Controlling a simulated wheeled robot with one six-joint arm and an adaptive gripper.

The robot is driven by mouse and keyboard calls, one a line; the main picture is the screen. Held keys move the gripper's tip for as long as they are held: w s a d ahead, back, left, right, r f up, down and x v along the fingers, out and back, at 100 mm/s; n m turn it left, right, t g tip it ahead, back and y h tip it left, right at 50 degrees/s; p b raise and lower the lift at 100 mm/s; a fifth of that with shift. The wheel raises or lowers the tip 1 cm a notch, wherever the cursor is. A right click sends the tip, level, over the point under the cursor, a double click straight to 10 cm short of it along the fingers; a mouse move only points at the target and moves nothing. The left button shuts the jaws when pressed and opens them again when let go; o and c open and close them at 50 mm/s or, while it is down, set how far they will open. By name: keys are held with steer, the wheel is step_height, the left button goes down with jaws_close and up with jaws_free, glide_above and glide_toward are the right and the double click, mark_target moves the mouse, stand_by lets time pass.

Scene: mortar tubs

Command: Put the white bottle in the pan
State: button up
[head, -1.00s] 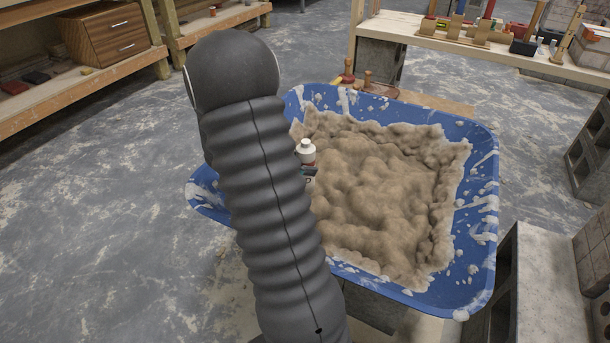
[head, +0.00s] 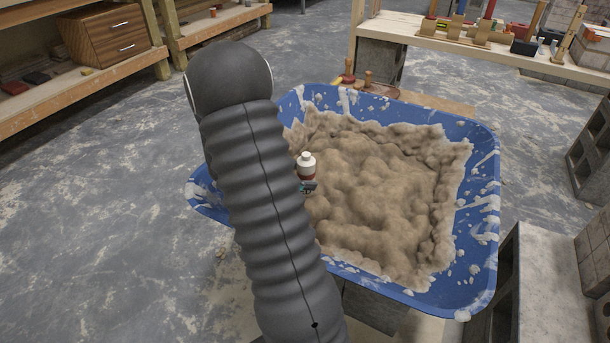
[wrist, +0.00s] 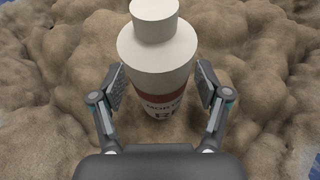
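The white bottle (head: 307,160) has a white cap and a reddish band with dark lettering. It stands about upright at the left part of the blue tub (head: 480,215), which holds lumpy brown mortar. No separate pan shows, and this tub is the only pan-like thing. In the head view only a fingertip of my gripper (head: 308,187) shows; my arm hides the rest. Whether the bottle's base touches the mortar is unclear.
A wooden bench (head: 470,50) with tools stands behind the tub. Concrete blocks (head: 535,275) stand close at the right. A shelf with a wooden drawer box (head: 105,32) is at the back left. The floor to the left is open.

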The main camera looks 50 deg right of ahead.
steer(key=shift+r, duration=0.2)
steer(key=shift+w+a+r, duration=0.1)
steer(key=shift+w+a, duration=0.05)
steer(key=shift+a, duration=0.05)
steer(key=v, duration=1.1)
steer(key=s+a+r+m+t+y, duration=0.4)
steer(key=s+a, duration=0.1)
steer(key=a, duration=0.3)
steer(key=s+a+r+m+t+y, duration=0.4)
steer(key=s+a, duration=0.2)
steer(key=a, duration=0.3)
steer(key=s+a+r+m+t+y, duration=0.3)
steer(key=s+a+r+m+t, duration=0.1)
steer(key=a, duration=0.4)
steer(key=shift+s+a+r+y+p, duration=0.15)
steer(key=shift+s+r+y+p, duration=0.3)
steer(key=shift+s, duration=0.7)
